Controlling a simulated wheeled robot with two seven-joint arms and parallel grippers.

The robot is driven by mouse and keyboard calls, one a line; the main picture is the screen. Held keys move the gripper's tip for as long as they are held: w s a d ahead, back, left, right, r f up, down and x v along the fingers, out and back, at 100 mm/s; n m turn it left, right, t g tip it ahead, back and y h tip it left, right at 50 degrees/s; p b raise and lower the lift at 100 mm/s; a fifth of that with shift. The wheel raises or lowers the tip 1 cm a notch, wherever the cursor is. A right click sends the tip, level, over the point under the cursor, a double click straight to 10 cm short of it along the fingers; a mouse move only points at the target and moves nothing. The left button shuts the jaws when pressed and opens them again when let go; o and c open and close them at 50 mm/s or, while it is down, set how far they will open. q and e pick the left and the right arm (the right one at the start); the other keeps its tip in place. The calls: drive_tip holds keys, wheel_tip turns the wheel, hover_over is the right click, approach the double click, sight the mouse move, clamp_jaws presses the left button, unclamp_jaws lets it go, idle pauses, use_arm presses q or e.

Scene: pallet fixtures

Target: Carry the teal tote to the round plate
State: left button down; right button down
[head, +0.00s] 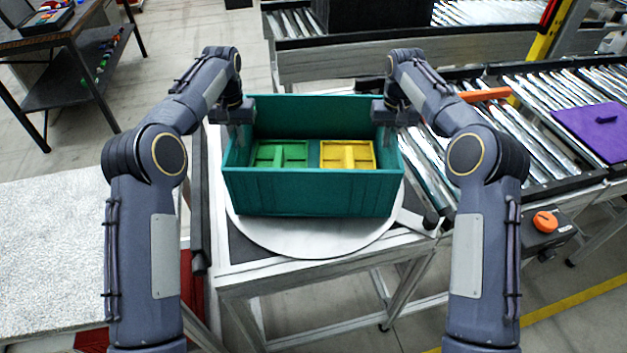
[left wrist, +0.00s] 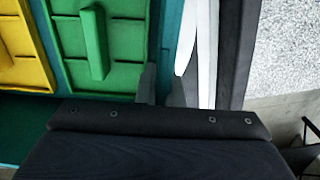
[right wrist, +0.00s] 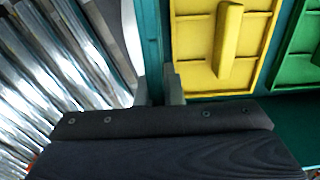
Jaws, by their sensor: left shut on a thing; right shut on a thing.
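The teal tote (head: 312,192) is on or just above the round plate (head: 290,243), a pale disc on a metal-framed stand; I cannot tell whether they touch. A green fixture (head: 281,153) and a yellow fixture (head: 347,154) lie inside the tote, side by side. My left gripper (head: 240,128) is shut on the tote's left wall, which also shows in the left wrist view (left wrist: 171,50). My right gripper (head: 384,122) is shut on the right wall, also seen in the right wrist view (right wrist: 152,50). The tote looks level and hides much of the plate.
A roller conveyor (head: 440,170) runs along the right, with a purple sheet (head: 592,125) and an orange bar (head: 485,94) on it. An orange knob (head: 544,221) sits at its near side. A pale speckled table top (head: 60,245) is at left, a dark bench (head: 75,75) behind.

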use_arm(q)
drive_tip(key=shift+f, duration=0.4)
use_arm(e)
drive_tip(key=shift+d+f, duration=0.1)
drive_tip(key=shift+f, duration=0.35)
use_arm(q)
drive_tip(key=c, duration=1.6)
unclamp_jaws()
drive_tip(key=shift+r, duration=0.1)
use_arm(e)
drive_tip(key=c, duration=1.6)
unclamp_jaws()
drive_tip(key=shift+r, duration=0.1)
use_arm(q)
drive_tip(key=shift+o, duration=0.2)
use_arm(e)
drive_tip(key=shift+o, duration=0.2)
use_arm(q)
wheel_tip(320, 180, up, 7)
drive_tip(key=shift+r, duration=0.2)
use_arm(e)
drive_tip(key=shift+r, duration=0.25)
wheel_tip(320, 180, up, 7)
drive_tip(key=shift+f, duration=0.1)
use_arm(q)
drive_tip(key=shift+r, duration=0.1)
